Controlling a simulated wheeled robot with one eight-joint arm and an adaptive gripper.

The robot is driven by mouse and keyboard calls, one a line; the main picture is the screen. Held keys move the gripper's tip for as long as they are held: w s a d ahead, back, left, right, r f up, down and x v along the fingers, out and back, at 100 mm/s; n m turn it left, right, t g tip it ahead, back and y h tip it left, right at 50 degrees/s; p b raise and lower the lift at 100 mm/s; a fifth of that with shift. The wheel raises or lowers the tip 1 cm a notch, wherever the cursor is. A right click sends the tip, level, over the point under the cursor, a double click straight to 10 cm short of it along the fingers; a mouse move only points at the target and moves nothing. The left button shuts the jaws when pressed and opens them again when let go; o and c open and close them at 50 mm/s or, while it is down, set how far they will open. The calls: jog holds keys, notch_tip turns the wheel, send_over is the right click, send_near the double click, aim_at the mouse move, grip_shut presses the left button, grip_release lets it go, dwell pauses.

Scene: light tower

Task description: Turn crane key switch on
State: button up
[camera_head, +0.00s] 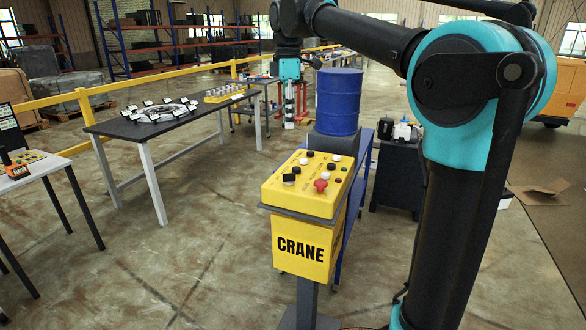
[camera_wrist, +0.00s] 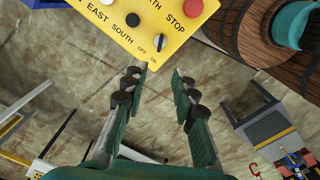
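The yellow crane control box (camera_head: 300,251) stands on a grey post in the middle of the head view. Its top panel (camera_head: 273,187) carries black and white buttons and a red stop button (camera_head: 320,185). In the wrist view the panel (camera_wrist: 152,28) enters from the top, with EAST, SOUTH, STOP, OFF and ON lettering. In the head view my gripper (camera_head: 289,108) hangs beyond the box, pointing down.
A blue barrel (camera_head: 338,102) stands just behind the box. A black table (camera_head: 125,124) with a round part is at left. A dark cabinet (camera_head: 398,172) stands to the right. Floor left of the box is clear.

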aim_at(289, 178)
notch_tip(289, 178, down, 17)
dwell(0.5)
grip_shut()
